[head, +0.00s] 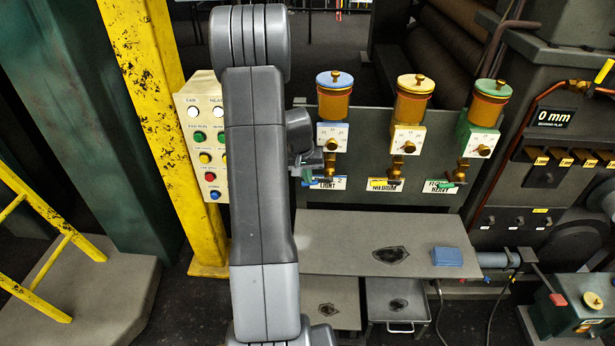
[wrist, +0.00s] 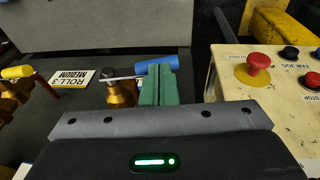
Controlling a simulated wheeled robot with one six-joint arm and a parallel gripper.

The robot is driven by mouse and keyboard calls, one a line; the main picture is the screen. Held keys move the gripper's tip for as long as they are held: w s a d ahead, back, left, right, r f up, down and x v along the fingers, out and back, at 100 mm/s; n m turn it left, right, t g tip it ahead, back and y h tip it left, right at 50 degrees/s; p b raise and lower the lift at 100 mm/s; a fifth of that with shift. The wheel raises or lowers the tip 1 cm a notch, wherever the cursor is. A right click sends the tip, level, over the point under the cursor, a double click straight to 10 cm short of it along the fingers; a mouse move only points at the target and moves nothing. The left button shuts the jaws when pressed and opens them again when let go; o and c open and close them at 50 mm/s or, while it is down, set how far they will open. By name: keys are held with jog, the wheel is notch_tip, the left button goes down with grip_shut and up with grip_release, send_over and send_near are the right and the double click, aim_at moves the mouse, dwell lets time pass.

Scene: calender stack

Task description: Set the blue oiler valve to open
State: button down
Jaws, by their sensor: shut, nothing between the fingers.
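The blue oiler (head: 334,101) is the left one of three on the grey panel, with a blue lid and a brass-coloured body. In the wrist view its brass valve (wrist: 121,93) has a thin metal lever ending in a blue handle (wrist: 156,65). The lever lies sideways, roughly level, pointing right in that view. My gripper (wrist: 159,84) has green fingers, shut together and empty, directly over the lever near the blue handle. They hide part of it; I cannot tell whether they touch. In the head view my arm partly covers this area.
A yellow oiler (head: 411,101) and a green oiler (head: 484,118) stand to the right. A cream button panel (head: 203,135) is close on the left; its red button (wrist: 258,62) shows in the wrist view. A grey shelf (head: 350,256) with a blue block (head: 447,256) lies below.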

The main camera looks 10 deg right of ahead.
aim_at(303, 185)
jog(key=shift+f+b, duration=0.25)
jog(key=shift+b, duration=0.1)
jog(key=shift+a+f+b, duration=0.2)
jog(key=shift+f+b, duration=0.3)
jog(key=shift+b, duration=0.75)
jog(key=h+b, duration=0.1)
jog(key=b, duration=0.1)
jog(key=f+h+b, duration=0.1)
jog(key=h+b, duration=0.1)
jog(key=shift+w+a+f+g, duration=0.1)
jog(key=shift+g, duration=0.3)
jog(key=f+h+b, duration=0.2)
jog(key=b, duration=0.4)
jog(key=shift+n+g+h, duration=0.3)
jog(key=shift+g, duration=0.1)
jog(key=d+f+h+b, duration=0.1)
jog(key=h+b, duration=0.2)
jog(key=b, duration=0.2)
jog(key=d+f+g+h+b, duration=0.1)
jog(key=f+h+b, duration=0.1)
jog(key=b, duration=0.3)
jog(key=s+d+f+n+h+b, duration=0.1)
jog(key=h+b, duration=0.3)
jog(key=b, duration=0.2)
jog(key=shift+d+f+g, duration=0.15)
jog(key=shift+f+g, duration=0.1)
jog(key=shift+g, duration=0.05)
